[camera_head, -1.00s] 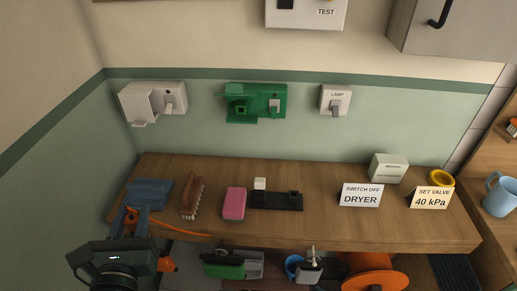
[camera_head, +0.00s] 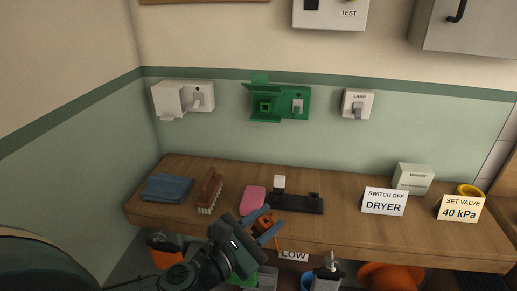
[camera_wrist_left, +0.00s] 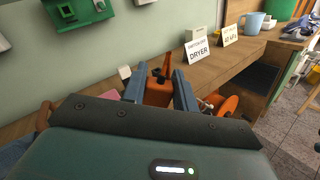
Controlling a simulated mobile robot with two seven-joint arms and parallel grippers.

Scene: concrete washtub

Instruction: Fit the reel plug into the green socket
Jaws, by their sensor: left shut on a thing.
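The green socket (camera_head: 264,106) is on the wall above the bench, its cover raised and a square opening showing; part of a green fitting also shows at the upper left of the left wrist view (camera_wrist_left: 75,10). My left gripper (camera_head: 265,226) is shut on the orange reel plug (camera_wrist_left: 158,92), held between its blue fingers near the bench's front edge, below and apart from the socket. The plug's front end is hard to make out. The orange cable reel (camera_head: 390,277) is below the bench. My right gripper is not in view.
A pink sponge (camera_head: 253,199), a black holder (camera_head: 298,203), a brush (camera_head: 210,190) and a blue cloth (camera_head: 167,188) lie on the bench. A white socket (camera_head: 183,99) and a lamp switch (camera_head: 357,105) flank the green socket. The wall between bench and sockets is clear.

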